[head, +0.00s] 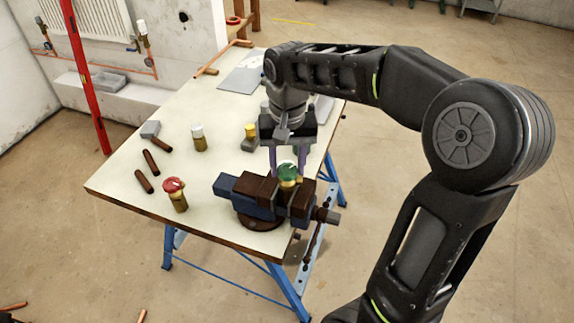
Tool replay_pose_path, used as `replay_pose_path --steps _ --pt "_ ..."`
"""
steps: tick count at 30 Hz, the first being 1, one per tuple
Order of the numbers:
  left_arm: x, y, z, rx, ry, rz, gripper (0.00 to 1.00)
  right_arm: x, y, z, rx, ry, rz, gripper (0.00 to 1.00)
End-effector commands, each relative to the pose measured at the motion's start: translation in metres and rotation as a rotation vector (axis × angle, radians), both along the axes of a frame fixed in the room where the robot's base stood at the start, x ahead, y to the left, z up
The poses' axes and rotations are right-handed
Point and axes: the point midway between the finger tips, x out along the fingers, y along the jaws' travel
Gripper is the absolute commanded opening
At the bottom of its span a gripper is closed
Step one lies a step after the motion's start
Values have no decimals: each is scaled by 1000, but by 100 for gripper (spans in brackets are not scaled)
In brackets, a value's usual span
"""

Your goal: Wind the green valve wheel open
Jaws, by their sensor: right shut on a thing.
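The green valve wheel (288,170) tops a brass valve body (290,184) held upright in the jaws of a bench vise (250,196). The vise stands at the near right edge of the workbench. My right gripper (287,167) points down over the vise and is shut on the green wheel, a finger on each side. A white mark shows on top of the wheel. The far side of the wheel and the lower valve body are hidden. My left gripper is out of the picture.
A red-wheeled valve (176,194), a white-capped valve (198,137) and a yellow-capped valve (250,133) stand on the workbench (215,165). Brown-handled tools (151,162) lie at its left. A red post (85,75) rises beyond the left edge.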

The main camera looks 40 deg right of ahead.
Motion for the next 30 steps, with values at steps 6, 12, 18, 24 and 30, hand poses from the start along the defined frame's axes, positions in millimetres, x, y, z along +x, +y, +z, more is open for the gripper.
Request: replay_pose_path --steps 6,12,18,24,30 --pt "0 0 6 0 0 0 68 -2 1 -3 2 11 404 0" --pt "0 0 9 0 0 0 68 -3 1 -5 4 12 661 0" --pt "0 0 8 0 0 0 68 -3 1 -6 5 14 690 0" --pt "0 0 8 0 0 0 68 -2 1 -5 3 11 688 54" --pt "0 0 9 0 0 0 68 -1 0 -3 1 7 687 58"
